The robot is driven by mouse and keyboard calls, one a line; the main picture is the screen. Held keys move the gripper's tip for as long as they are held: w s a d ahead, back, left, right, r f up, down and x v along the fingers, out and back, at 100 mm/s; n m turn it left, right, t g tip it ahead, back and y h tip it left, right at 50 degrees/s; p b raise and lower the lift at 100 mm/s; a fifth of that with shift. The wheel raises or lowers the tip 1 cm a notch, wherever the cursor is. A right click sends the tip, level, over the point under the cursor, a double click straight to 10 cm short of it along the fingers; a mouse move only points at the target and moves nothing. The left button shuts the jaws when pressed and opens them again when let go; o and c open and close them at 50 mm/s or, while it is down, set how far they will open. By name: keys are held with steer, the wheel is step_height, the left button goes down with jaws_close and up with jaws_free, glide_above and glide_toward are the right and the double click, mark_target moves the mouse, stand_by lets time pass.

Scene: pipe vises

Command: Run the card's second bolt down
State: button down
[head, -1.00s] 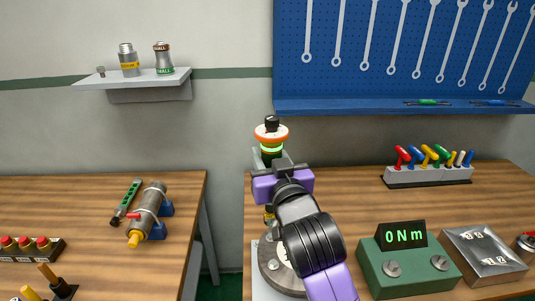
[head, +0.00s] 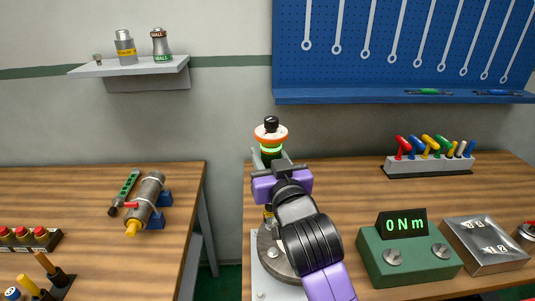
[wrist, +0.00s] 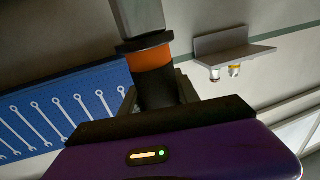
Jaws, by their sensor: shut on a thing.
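My gripper (head: 273,164) is shut on an upright power tool (head: 271,133) with a black top, an orange disc and a glowing green ring. In the wrist view the tool (wrist: 154,80) shows an orange band, black collars and a grey shaft between my fingers. Its lower end, dark with a little yellow, stands over the far edge of a round grey flange (head: 268,250) on a light plate. My gripper and arm hide much of the flange, and whether the tool's tip touches a bolt is hidden. I cannot make out the card or the second bolt.
A green readout box (head: 405,265) shows 0 N m, beside a metal box (head: 487,245). A rack of coloured-handled tools (head: 428,168) stands behind. A gap separates this bench from the left bench, which holds a clamped pipe piece (head: 146,200). The bench's middle looks clear.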

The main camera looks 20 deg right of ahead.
steer(key=shift+f+b, duration=1.1)
steer(key=shift+f, duration=0.4)
stand_by(1.9)
steer(key=shift+f, duration=0.35)
stand_by(1.0)
steer(key=shift+r+p, duration=0.15)
steer(key=shift+p, duration=0.2)
steer(key=shift+r+p, duration=2.05)
steer(key=shift+r, duration=0.75)
